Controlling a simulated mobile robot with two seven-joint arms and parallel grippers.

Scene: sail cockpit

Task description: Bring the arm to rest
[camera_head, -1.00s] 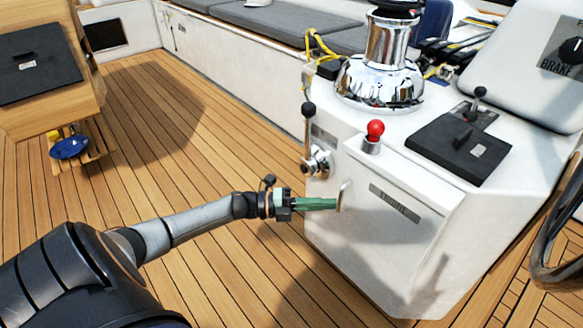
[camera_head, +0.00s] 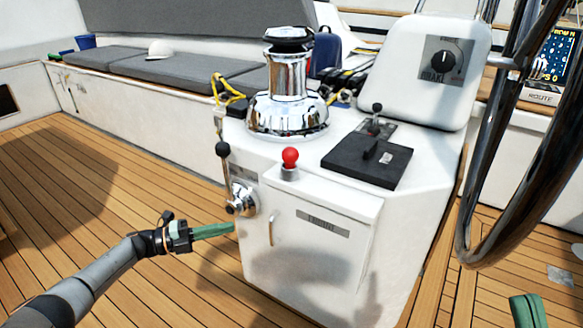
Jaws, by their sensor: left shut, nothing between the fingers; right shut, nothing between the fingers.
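My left arm (camera_head: 95,285) reaches in from the lower left, low over the deck. Its gripper (camera_head: 228,229) has green fingers, closed together and empty, pointing right. The fingertips show just left of the white console (camera_head: 300,270), apart from the curved handle (camera_head: 271,229) on its front door. My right gripper (camera_head: 528,311) shows only as green fingers at the lower right edge, shut; the rest of it is out of frame.
The console bears a chrome winch (camera_head: 287,95), a red-knobbed lever (camera_head: 290,160) and a black-knobbed side lever (camera_head: 223,150). A dark steering wheel rim (camera_head: 470,215) stands at right. Open teak deck (camera_head: 125,190) lies left.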

